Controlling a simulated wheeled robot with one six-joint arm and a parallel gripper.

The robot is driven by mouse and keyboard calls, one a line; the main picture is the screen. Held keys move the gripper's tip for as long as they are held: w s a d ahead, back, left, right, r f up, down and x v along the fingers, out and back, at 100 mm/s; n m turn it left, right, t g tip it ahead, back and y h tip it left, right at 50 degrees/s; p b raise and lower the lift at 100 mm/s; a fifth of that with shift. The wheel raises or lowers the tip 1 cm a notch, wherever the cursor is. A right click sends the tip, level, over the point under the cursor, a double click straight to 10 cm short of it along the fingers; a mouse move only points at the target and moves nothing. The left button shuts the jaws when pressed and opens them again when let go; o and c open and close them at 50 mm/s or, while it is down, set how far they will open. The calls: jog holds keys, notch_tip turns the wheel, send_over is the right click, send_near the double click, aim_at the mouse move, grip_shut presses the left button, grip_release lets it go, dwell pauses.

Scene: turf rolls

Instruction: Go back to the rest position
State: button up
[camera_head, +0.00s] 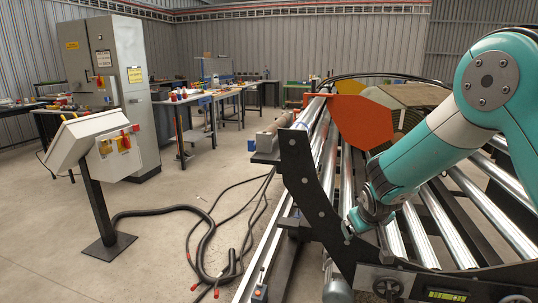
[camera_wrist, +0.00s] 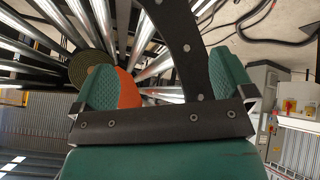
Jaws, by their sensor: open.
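My teal and white arm reaches in from the right in the head view. My gripper (camera_head: 352,226) is at its lower end, small there, close to the black curved side frame (camera_head: 318,190) of the roller machine. In the wrist view my gripper (camera_wrist: 164,68) shows two green ridged fingers set wide apart, with nothing held between them. The black frame (camera_wrist: 172,25) and an orange plate (camera_wrist: 128,88) show behind the gap. A turf roll (camera_wrist: 88,66) shows its round end beyond the left finger; in the head view it is mostly hidden behind the orange plate (camera_head: 360,121).
Shiny rollers (camera_head: 480,205) fill the machine bed under my arm. A control panel on a post (camera_head: 95,190) stands at left, before a grey cabinet (camera_head: 125,90). Dark hoses (camera_head: 212,225) lie on the floor between.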

jog(key=s+a+r+n+g+y, duration=0.1)
jog(key=s+a+r+y, duration=0.1)
jog(key=s+a+r, duration=0.35)
jog(key=s+a+r+g+y, duration=0.2)
jog(key=s+r, duration=0.4)
jog(key=s, duration=0.4)
jog(key=s+a+r+n+g+y+p, duration=0.1)
jog(key=s+r+g, duration=0.1)
jog(key=s, duration=0.8)
jog(key=s+a+r+n+g, duration=0.1)
jog(key=s+r+n, duration=0.1)
jog(key=s, duration=0.9)
jog(key=shift+a+r+g+y+p, duration=0.3)
jog(key=shift+r+g+y+p, duration=0.1)
jog(key=shift+r, duration=0.35)
